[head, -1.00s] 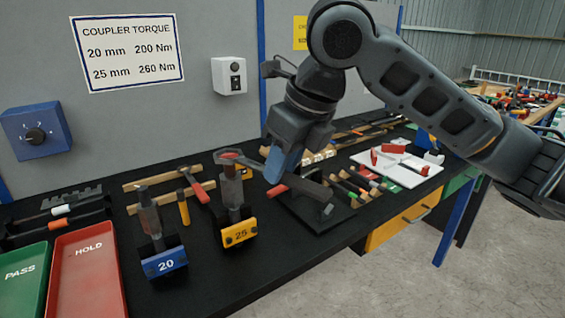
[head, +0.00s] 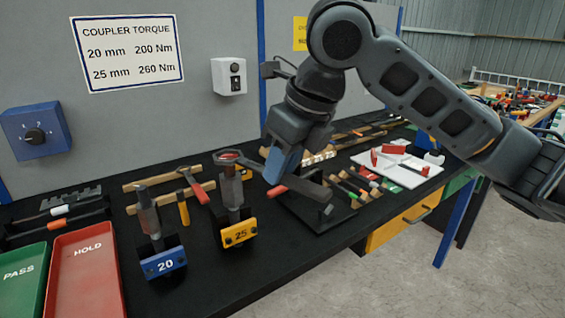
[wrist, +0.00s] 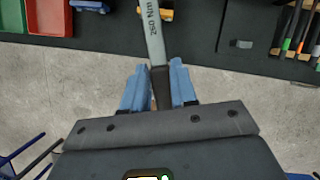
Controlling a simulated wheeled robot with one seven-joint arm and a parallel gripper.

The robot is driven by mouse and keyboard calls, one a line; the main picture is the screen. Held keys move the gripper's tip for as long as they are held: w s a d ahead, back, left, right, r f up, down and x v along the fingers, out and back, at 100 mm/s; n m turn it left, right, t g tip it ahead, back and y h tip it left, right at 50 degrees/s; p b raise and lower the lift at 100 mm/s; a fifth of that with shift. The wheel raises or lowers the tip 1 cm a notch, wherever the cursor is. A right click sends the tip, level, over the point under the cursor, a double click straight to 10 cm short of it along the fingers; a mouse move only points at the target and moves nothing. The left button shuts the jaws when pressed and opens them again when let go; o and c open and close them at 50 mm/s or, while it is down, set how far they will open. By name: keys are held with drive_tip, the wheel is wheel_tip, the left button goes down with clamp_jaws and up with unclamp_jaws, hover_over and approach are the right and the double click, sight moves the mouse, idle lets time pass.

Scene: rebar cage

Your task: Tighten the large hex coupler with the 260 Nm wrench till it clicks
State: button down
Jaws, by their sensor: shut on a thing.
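My gripper (head: 284,168) is shut on the dark handle of the 260 Nm wrench. In the wrist view the handle lies between the blue fingers of my gripper (wrist: 159,86), and the grey wrench shaft (wrist: 153,38) carries the 260 Nm mark. In the head view the wrench's ring head (head: 229,156) is at the top of the large hex coupler (head: 233,191), which stands upright in the yellow block marked 25 (head: 239,233). I cannot tell whether the ring sits around the hex or just above it. The coupler is out of the wrist view.
The smaller coupler (head: 148,213) stands in the blue block marked 20 (head: 163,262), to the left. A red HOLD tray (head: 88,285) and a green PASS tray (head: 22,285) are further left. A white board (head: 410,178) and several tools lie to the right.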

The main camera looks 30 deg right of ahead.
drive_tip(key=shift+f+b, duration=2.5)
drive_tip(key=shift+f, duration=0.5)
drive_tip(key=shift+a, duration=0.1)
drive_tip(key=a+m+h+p, duration=0.2)
drive_tip(key=a+m+p, duration=0.2)
drive_tip(key=a+m, duration=0.3)
drive_tip(key=shift+a+h, duration=0.4)
drive_tip(key=shift+a, duration=0.1)
idle(1.5)
drive_tip(key=shift+w+a+m+p, duration=0.4)
drive_tip(key=shift+a+m+p, duration=0.3)
drive_tip(key=shift+p, duration=0.45)
drive_tip(key=shift+d, duration=0.2)
drive_tip(key=shift+s+d+n, duration=0.15)
drive_tip(key=shift+n, duration=0.15)
